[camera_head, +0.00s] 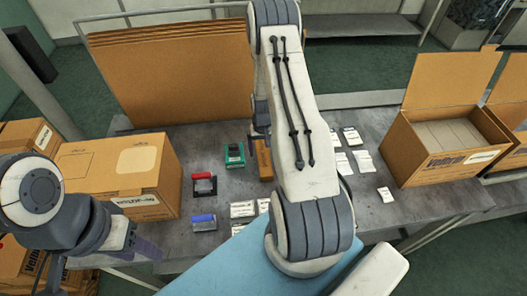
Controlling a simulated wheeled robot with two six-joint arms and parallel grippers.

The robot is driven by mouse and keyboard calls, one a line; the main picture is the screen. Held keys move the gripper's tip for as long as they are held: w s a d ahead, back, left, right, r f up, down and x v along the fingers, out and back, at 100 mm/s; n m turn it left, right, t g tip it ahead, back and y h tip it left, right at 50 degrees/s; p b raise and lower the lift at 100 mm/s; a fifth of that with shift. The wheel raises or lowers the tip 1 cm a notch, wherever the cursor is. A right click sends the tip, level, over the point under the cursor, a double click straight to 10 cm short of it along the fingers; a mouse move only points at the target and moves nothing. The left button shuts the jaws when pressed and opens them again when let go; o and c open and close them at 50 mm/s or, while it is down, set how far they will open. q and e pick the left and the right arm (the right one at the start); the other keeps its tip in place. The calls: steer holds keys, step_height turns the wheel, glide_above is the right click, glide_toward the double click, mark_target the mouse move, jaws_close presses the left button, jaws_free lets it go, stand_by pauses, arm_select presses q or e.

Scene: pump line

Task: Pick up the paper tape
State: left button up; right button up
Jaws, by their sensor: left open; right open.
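A tape dispenser with a red handle (204,185) stands on the grey table (345,205). A similar item with a blue top (203,221) lies just in front of it. A small green item with a dark top (234,155) stands further back. I cannot tell which of these, if any, is the paper tape. My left gripper (122,258) is at the lower left, by the table's front edge, open and apart from these items. My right arm crosses the middle of the view and hides part of the table; its gripper is not visible.
A closed cardboard box (115,172) stands on the left of the table. Flat cardboard sheets (170,75) stand behind. An open carton (440,135) is at the right. Several white packets (365,162) lie near the middle. A small brown box (263,160) is partly hidden by my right arm.

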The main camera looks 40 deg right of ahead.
steer(key=shift+f, duration=1.1)
jaws_close()
